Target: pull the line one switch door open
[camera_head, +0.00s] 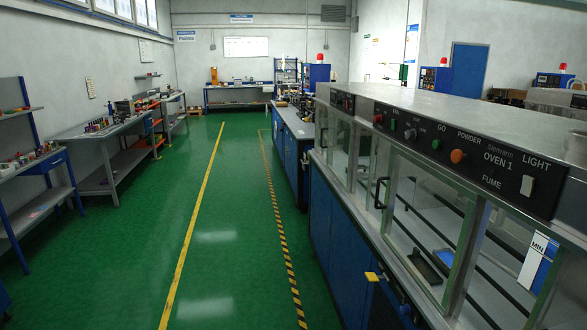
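No door marked as the line one switch door can be made out. A blue cabinet with a red beacon (318,75) stands at the back centre. A second blue cabinet with a red beacon (435,79) stands behind the oven, with small buttons on its face. A third blue cabinet (553,80) is at the far right, partly hidden. Whether any of them holds the switch door cannot be told. Neither of my grippers is in view.
A long oven unit with a control panel (470,150) and glass doors (425,215) fills the right side. A yellow handle-like part (374,277) juts out below it. Benches (110,140) line the left wall. The green floor (225,215) between is clear.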

